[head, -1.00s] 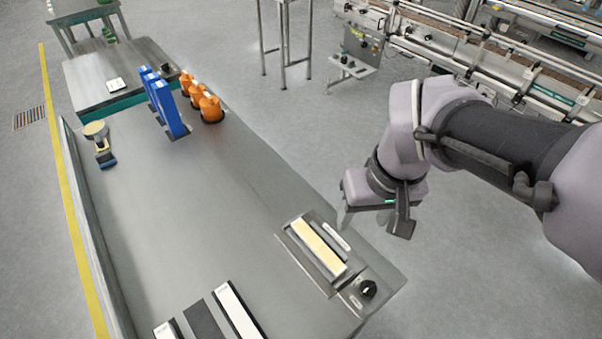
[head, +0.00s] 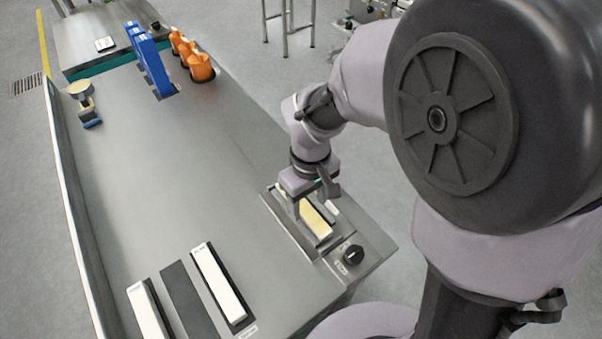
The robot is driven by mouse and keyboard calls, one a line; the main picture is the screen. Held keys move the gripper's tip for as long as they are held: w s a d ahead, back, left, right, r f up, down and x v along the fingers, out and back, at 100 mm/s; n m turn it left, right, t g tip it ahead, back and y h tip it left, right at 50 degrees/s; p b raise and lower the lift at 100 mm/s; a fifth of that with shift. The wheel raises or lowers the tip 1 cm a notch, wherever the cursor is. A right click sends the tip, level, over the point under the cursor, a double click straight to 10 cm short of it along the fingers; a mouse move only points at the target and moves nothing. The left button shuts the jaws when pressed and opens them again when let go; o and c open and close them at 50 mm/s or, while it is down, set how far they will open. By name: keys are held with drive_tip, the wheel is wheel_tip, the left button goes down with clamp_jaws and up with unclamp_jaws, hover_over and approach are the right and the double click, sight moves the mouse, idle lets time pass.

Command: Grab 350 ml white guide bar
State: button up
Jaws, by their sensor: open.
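Two white bars lie in dark slots at the near end of the grey table: one on the right (head: 217,283) and one on the left (head: 148,311). Their labels are too small to read, so I cannot tell which is the 350 ml one. A cream bar (head: 317,221) sits in a metal fixture (head: 285,224) near the table's right edge. My gripper (head: 310,204) is open, points down and is over the far end of the cream bar. It hides that end. I cannot tell whether its fingers touch the bar.
An empty-looking dark slot (head: 188,298) lies between the white bars. A black knob (head: 352,254) is beside the fixture. Blue upright parts (head: 150,62) and orange parts (head: 200,67) stand at the far end. A yellow-topped tool (head: 82,100) is far left. The table's middle is clear.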

sight(309, 213)
wheel_tip(309, 213, down, 4)
drive_tip(key=shift+d+r+b, duration=0.1)
drive_tip(key=shift+r+b, duration=0.1)
drive_tip(key=shift+b, duration=0.5)
drive_tip(key=shift+r, duration=0.2)
clamp_jaws()
